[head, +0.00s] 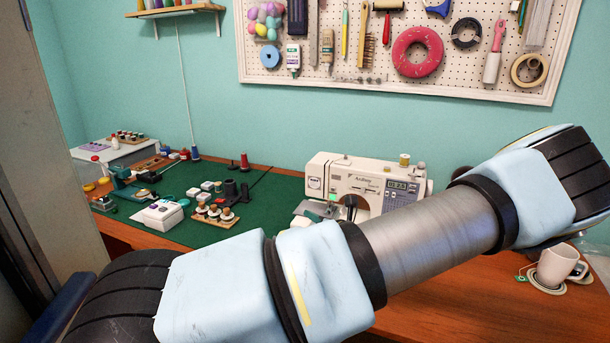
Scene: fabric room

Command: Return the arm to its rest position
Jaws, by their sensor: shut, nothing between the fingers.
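My arm crosses the front of the head view from the lower left to the right edge, in pale blue, black and bare metal. It passes in front of the table and hides part of the sewing machine's lower right side. My gripper is outside the picture, so its fingers cannot be seen.
A wooden table (440,312) with a green mat (262,208) holds a white sewing machine (335,170), thread spools and small boxes. A white mug (557,265) stands on a coaster at the right, close below my arm. A pegboard (350,75) hangs on the wall behind.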

